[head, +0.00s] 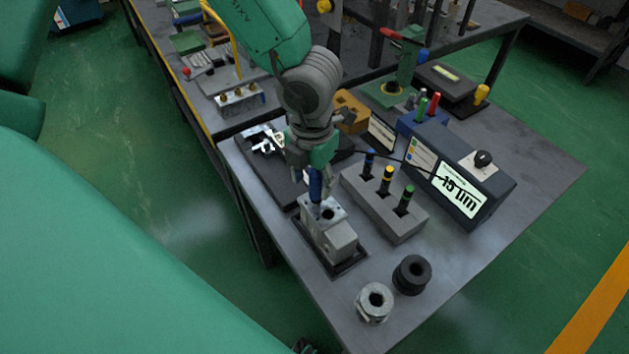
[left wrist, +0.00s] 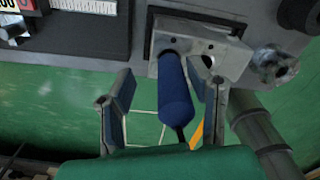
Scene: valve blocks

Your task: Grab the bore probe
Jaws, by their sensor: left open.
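The bore probe has a dark blue handle (head: 316,187) and stands in the top of a grey metal valve block (head: 330,236). In the left wrist view the blue handle (left wrist: 175,95) rises from the block (left wrist: 230,58), beside an empty bore. My left gripper (head: 317,180) is over the block at the probe. In the left wrist view its two fingers are spread, with the handle between them (left wrist: 172,88) and gaps visible at the sides. The probe's lower end is hidden in the block. My right gripper is not in view.
A grey holder (head: 378,212) with blue, yellow and green-topped gauges stands just right of the block. Behind it is a readout box (head: 462,182) with a cable. Two ring parts, one silver (head: 374,302) and one black (head: 412,274), sit near the front edge. The table's right side is clear.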

